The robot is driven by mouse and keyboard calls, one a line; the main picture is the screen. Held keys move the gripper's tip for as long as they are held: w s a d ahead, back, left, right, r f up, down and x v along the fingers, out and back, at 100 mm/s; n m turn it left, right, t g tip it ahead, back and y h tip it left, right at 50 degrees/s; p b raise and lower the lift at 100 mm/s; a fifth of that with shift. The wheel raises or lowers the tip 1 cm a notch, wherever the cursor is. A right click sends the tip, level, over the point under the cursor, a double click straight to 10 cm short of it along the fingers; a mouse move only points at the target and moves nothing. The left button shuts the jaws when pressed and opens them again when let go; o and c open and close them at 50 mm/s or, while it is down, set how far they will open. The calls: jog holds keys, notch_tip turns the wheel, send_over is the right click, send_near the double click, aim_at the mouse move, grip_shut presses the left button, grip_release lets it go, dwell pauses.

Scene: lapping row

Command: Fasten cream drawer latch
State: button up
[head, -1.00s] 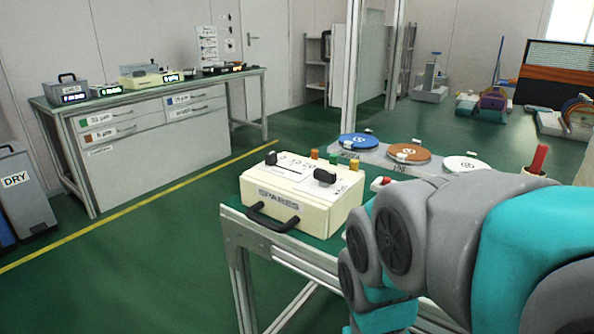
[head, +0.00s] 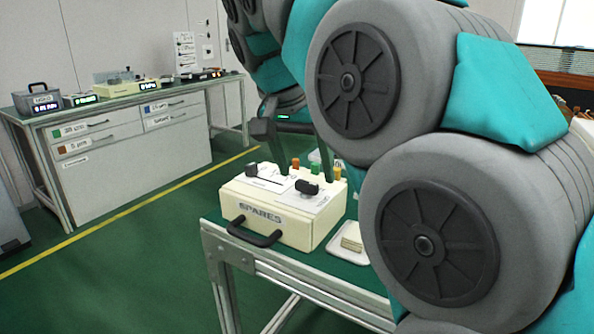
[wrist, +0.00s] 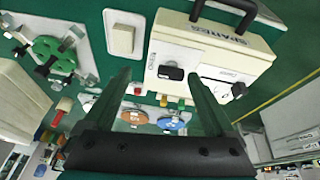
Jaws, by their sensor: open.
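A cream box labelled SPARES (head: 275,228) stands on the green-topped bench with its dark handle (head: 255,235) facing front. Its top carries a left black knob (head: 252,169) by a slot and a right black knob (head: 307,187); I cannot tell which is the latch. In the wrist view the box (wrist: 215,52) appears inverted, with the right knob (wrist: 171,73) between the fingers in the picture and the left knob (wrist: 238,90) beyond them. My gripper (wrist: 158,80) is open and empty, above the box. In the head view, my arm hides part of the gripper.
A white dish with a beige block (head: 352,240) sits right of the box. Orange, green and yellow posts (head: 337,173) stand at its back edge. Coloured discs (wrist: 170,118) lie behind it. A far bench (head: 110,110) stands at left, with open floor between.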

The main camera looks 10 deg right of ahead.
aim_at(307, 182)
jog(key=shift+m, duration=0.7)
jog(key=shift+w+d+f+p, duration=0.1)
jog(key=shift+w+d+f, duration=0.15)
jog(key=shift+w+f, duration=0.55)
jog(key=shift+w+d+f+p, duration=0.15)
jog(key=shift+w+d+f, duration=0.05)
jog(key=shift+w+f, duration=0.55)
jog(key=shift+w+d+f+p, duration=0.1)
jog(key=shift+w+d+f, duration=0.15)
jog(key=shift+w+f, duration=0.5)
jog(key=c, duration=1.4)
